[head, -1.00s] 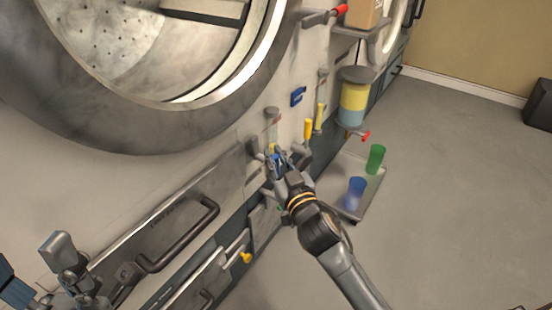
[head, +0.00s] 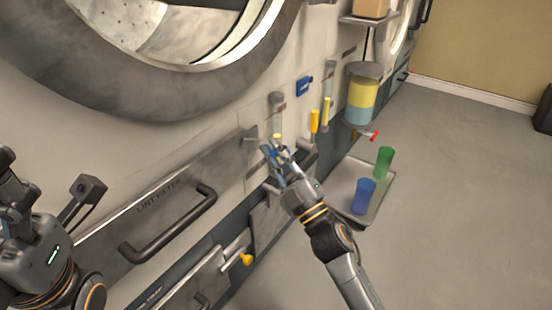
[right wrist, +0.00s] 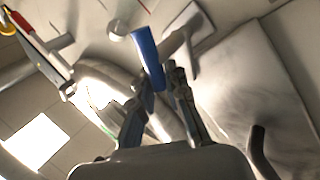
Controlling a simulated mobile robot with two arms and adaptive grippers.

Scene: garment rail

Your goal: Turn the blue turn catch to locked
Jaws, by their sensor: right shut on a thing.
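The blue turn catch (head: 266,151) is on the pale machine front below the large round door. It shows as a blue bar in the right wrist view (right wrist: 147,50). My right gripper (head: 274,154) is shut on this blue bar, with a finger on either side of it in the right wrist view (right wrist: 158,82). The fingers hide part of the catch, and its exact angle is hard to tell. My left gripper (head: 18,172) is at the lower left, well away from the catch; its fingers are not clear.
A second blue fitting (head: 304,86) and yellow handles (head: 314,121) sit up and right of the catch. A black bar handle (head: 170,228) juts out at lower left. A tray (head: 345,172) with blue (head: 363,196) and green (head: 384,162) cups stands right. Open floor lies beyond.

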